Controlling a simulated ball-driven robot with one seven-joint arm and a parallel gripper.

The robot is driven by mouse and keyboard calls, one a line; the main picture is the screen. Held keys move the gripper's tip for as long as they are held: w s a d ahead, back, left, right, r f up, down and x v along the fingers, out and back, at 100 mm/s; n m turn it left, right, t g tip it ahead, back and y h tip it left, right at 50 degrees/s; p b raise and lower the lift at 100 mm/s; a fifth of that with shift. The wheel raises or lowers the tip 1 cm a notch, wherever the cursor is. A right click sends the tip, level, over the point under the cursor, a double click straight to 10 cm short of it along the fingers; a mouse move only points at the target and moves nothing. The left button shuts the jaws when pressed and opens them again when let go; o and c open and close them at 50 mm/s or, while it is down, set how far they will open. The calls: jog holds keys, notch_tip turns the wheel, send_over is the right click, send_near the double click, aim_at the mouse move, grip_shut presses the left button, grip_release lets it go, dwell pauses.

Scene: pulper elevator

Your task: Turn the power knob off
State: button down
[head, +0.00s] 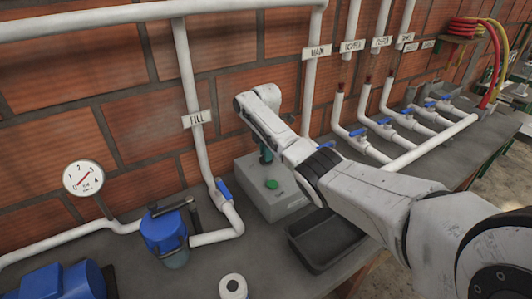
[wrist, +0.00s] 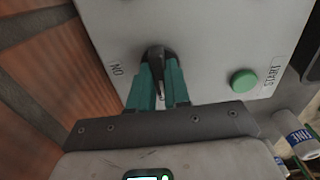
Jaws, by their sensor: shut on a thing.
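The black power knob (wrist: 157,54) sits on the face of the pale grey control box (wrist: 195,30), in the wrist view. The box also shows in the head view (head: 284,208), standing on the bench against the wall. My gripper (wrist: 162,72), with teal fingers, is shut on the knob, one finger on each side. A small ON label, upside down, lies left of the knob. A green button (wrist: 243,81) with a START label is to the right, clear of the fingers. In the head view my arm hides the knob, and only a bit of teal finger (head: 266,155) shows.
A dark tray (head: 318,262) stands right of the box. White pipes with blue valve handles (head: 358,132) run behind it. A FILL pipe (head: 195,90) and a blue pump (head: 163,232) stand left. A white roll (head: 232,286) is in front. Cans (wrist: 297,137) show in the wrist view.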

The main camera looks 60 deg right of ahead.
jog(key=shift+w, duration=0.1)
jog(key=c, duration=1.1)
grip_release()
jog(key=shift+r, duration=0.1)
notch_tip(320, 180, up, 11)
jog(key=shift+f+b, duration=0.2)
jog(key=shift+b, duration=0.35)
